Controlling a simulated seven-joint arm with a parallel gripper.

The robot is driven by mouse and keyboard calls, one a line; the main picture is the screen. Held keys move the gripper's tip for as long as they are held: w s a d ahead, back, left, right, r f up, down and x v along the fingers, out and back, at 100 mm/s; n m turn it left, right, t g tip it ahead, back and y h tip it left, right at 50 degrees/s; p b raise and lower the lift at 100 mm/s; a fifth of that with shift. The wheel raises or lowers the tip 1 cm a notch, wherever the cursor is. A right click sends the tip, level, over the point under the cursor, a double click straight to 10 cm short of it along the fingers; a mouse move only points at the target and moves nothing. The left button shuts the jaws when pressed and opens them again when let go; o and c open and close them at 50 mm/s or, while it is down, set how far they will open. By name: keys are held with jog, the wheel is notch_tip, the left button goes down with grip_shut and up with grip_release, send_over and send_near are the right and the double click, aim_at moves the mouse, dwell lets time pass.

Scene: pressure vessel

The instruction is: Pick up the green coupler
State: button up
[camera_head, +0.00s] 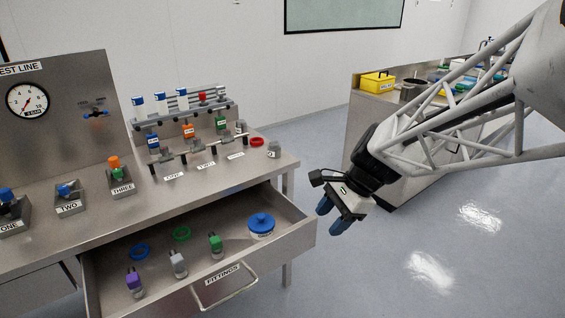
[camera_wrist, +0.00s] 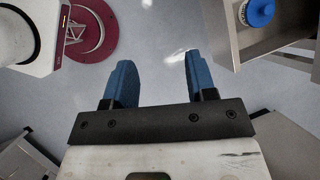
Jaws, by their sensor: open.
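The green coupler (camera_head: 215,244) stands upright in the open drawer, a green top on a metallic lower part. It is at the right end of a short row of couplers. My gripper (camera_head: 340,224) is open and empty, to the right of the drawer and apart from it, over the floor. In the wrist view my gripper's blue fingers (camera_wrist: 155,85) are spread with only floor between them. The green coupler is not visible in the wrist view.
The drawer (camera_head: 300,232) also holds a grey coupler (camera_head: 178,262), a purple coupler (camera_head: 134,282), a blue ring (camera_head: 140,251), a green ring (camera_head: 181,233) and a blue-lidded tub (camera_head: 261,226). The tub shows in the wrist view (camera_wrist: 258,12). The bench top (camera_head: 215,180) overhangs the drawer's back.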

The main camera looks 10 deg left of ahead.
jog(key=w+a+f+m+g+y, duration=0.1)
jog(key=w+a+f+m+y, duration=0.1)
jog(key=w+a+f+m, duration=0.45)
jog(key=m+g+y, duration=0.2)
jog(key=m+y, duration=0.4)
jog(key=m, duration=0.8)
send_near(212, 234)
jog(key=a+f, duration=0.2)
jog(key=shift+a+n, duration=0.25)
jog(key=shift+a, duration=0.05)
jog(key=shift+r, duration=0.1)
jog(key=shift+x, duration=1.3)
jog(key=shift+x, duration=2.6)
